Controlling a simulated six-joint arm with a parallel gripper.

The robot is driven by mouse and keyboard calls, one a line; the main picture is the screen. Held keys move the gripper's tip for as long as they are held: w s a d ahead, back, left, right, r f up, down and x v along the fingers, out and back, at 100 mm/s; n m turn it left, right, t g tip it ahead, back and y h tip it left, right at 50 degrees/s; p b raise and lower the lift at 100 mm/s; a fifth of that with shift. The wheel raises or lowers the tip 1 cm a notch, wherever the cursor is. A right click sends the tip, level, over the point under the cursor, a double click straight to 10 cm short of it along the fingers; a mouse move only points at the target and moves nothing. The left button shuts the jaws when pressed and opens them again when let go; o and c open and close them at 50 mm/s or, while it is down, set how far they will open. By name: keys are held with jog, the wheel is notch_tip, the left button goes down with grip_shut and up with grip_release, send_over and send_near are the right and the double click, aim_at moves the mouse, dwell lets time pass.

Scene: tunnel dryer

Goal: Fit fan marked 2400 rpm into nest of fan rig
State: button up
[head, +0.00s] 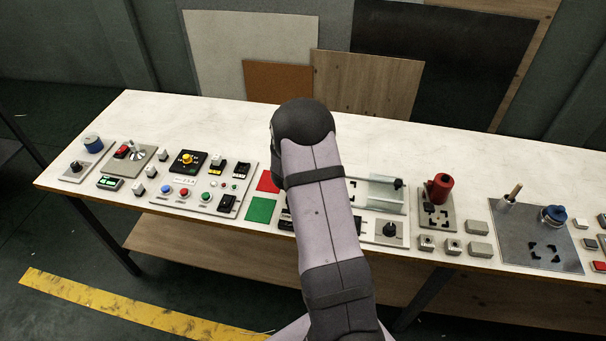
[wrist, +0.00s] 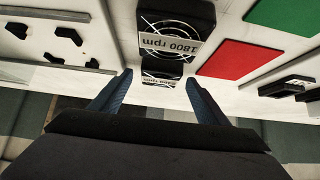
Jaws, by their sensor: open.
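In the wrist view my gripper (wrist: 158,78) is open, its two blue fingers on either side of a small dark fan (wrist: 160,72). That fan has a white label ending in "rpm"; its number is too small to read. A larger-looking dark fan with a label reading 1800 rpm (wrist: 175,30) lies just beyond it. A light plate with black corner marks (wrist: 70,58), which looks like the nest of the fan rig, is at the left. In the head view the rig (head: 380,190) is partly hidden by my arm, and my gripper is hidden behind it.
A red square (wrist: 235,58) and a green square (wrist: 283,22) lie right of the fans in the wrist view. The bench's back strip is clear.

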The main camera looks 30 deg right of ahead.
jog(key=shift+f, duration=0.1)
jog(key=c, duration=1.1)
jog(key=shift+c, duration=0.2)
